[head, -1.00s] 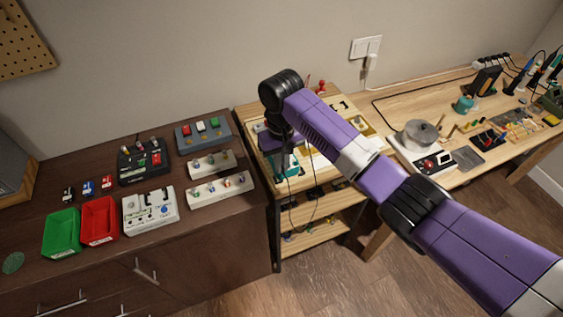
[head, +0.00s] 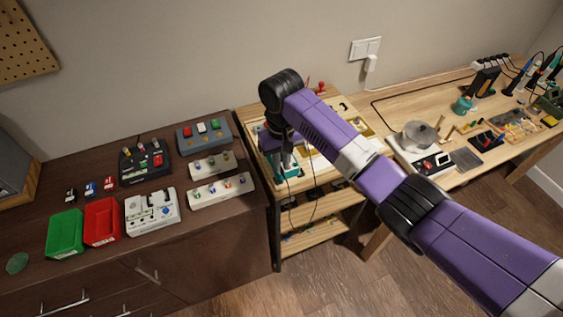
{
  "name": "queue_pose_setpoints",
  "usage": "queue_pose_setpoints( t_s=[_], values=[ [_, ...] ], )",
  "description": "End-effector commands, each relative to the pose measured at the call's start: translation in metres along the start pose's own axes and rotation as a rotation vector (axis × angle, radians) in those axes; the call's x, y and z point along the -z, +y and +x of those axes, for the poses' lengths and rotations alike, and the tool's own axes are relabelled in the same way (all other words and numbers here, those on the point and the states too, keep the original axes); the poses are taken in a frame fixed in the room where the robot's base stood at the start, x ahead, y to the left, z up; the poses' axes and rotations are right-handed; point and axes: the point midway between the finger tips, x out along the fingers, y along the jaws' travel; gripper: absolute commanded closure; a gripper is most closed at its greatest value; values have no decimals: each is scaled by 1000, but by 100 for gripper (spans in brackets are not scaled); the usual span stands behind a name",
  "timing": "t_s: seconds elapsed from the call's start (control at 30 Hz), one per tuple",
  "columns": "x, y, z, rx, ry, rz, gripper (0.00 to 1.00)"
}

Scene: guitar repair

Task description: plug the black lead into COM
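My gripper (head: 286,160) is at the end of the purple arm, pointing down over the left end of the light wood bench. It is in front of a teal device (head: 289,183), and the arm covers part of that device. The fingers are too small and dark to tell whether they are open or shut, or whether they hold anything. A thin dark lead (head: 291,212) hangs below the device past the bench's front edge. I cannot tell where its plug end is. The COM socket cannot be made out.
A dark cabinet on the left carries a green bin (head: 65,232), a red bin (head: 101,220), a white box (head: 152,211) and several small switch boxes. A round metal pot (head: 419,135) stands on the bench to the right. Shelves (head: 318,238) sit below the bench.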

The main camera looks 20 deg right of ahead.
Motion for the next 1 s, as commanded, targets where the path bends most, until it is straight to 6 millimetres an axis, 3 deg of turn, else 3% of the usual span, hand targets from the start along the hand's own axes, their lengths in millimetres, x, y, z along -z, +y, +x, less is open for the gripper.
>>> queue_pose_setpoints(
  t_s=[0.43,0.73,0.77,0.9,1.0],
  values=[
    [0,0,-19,0,-1,0,86],
    [0,0,-19,0,-1,-1,86],
    [0,0,-19,0,-1,-1,84],
    [0,0,-19,0,-1,-1,60],
    [0,0,-19,-1,-1,0,60]
  ],
)
